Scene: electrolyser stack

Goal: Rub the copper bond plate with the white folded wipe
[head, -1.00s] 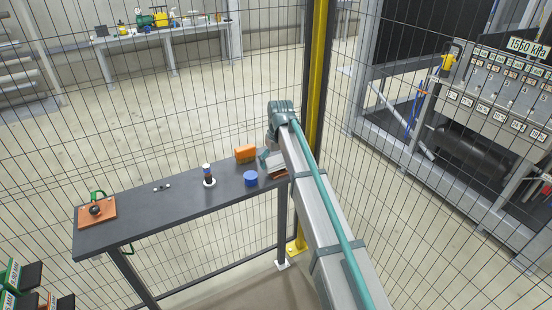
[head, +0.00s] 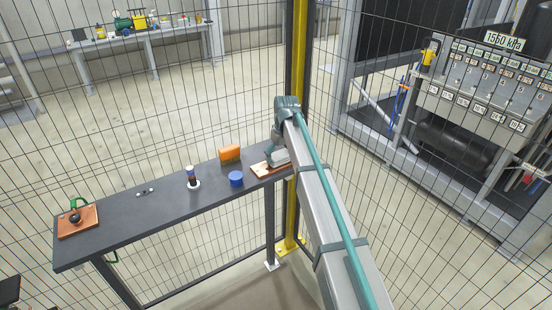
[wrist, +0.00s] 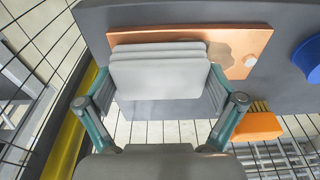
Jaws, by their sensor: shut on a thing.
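The white folded wipe (wrist: 158,78) is a stack of pale layers between my gripper's fingers (wrist: 158,88) in the wrist view. My gripper (head: 279,152) is shut on it at the right end of the dark bench in the head view. The copper plate (wrist: 190,36) lies flat on the bench under the wipe's far part, with a small round pale spot near one corner and a darker patch or shadow beside the wipe. The same plate (head: 262,169) shows left of the wipe in the head view. The wipe overlaps the plate; firm contact cannot be told. The plate's covered part is hidden.
A dark-and-white bottle (head: 191,177) stands farther left. Another copper-coloured board (head: 78,222) with a black knob lies at the left end. Mesh fencing and a yellow post (head: 294,100) are close behind.

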